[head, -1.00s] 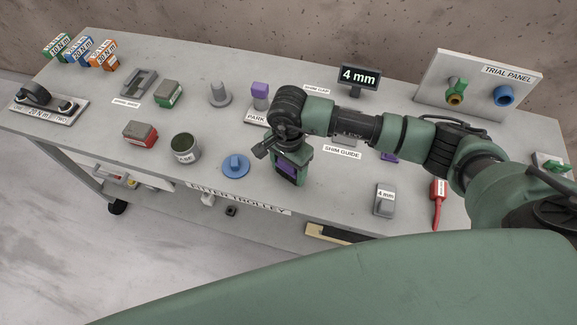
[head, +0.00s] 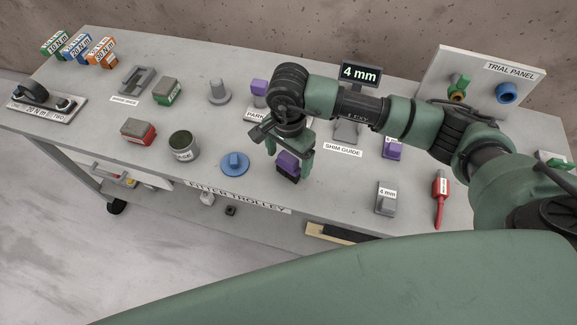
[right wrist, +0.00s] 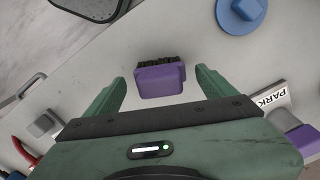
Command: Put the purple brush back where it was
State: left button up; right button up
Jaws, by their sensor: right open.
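The purple brush (head: 288,163) has dark bristles on its lower side. In the head view it is near the slab's front edge, right of the blue knob. In the right wrist view the brush (right wrist: 160,81) shows between the finger ends, with a gap on each side. My right gripper (head: 289,158) is open above and around it, and it also shows in the right wrist view (right wrist: 162,78). The PARK label (head: 255,115) lies behind my right wrist, partly hidden, with a purple block (head: 259,88) behind it. My left gripper is not in view.
The blue knob (head: 235,163) and a dark cup (head: 184,146) stand to the left. The shim guide (head: 347,131), a labelled purple block (head: 393,149), a grey 4 mm block (head: 386,198) and a red tool (head: 439,190) are to the right. Bare slab lies between the brush and the 4 mm block.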

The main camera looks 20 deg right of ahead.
notch_tip(320, 180, up, 7)
jog(key=shift+r+b, duration=0.15)
jog(key=shift+b, duration=0.85)
jog(key=shift+r, duration=0.35)
